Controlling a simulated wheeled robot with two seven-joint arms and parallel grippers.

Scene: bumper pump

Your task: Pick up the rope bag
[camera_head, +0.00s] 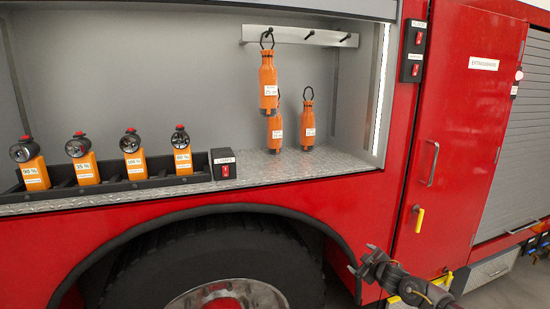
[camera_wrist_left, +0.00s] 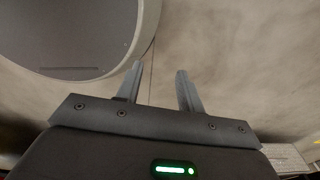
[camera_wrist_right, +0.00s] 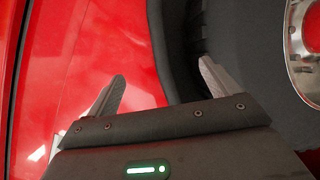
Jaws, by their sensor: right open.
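Orange rope bags are in the open locker in the head view. One rope bag (camera_head: 268,84) hangs by its black loop from a hook and bears a white label. A second rope bag (camera_head: 275,132) stands behind and below it, partly hidden. A third rope bag (camera_head: 308,122) stands on the shelf to the right, with a black loop on top. My right gripper (camera_head: 359,262) is open and empty, low in front of the red truck side near the wheel, well below the bags. My left gripper (camera_wrist_left: 160,73) is open and empty in its wrist view and outside the head view.
Several orange lamps stand in a black tray (camera_head: 120,187) on the shelf's left, beside a switch box (camera_head: 224,164). The shelf's front edge, wheel arch and red door (camera_head: 465,120) border the locker.

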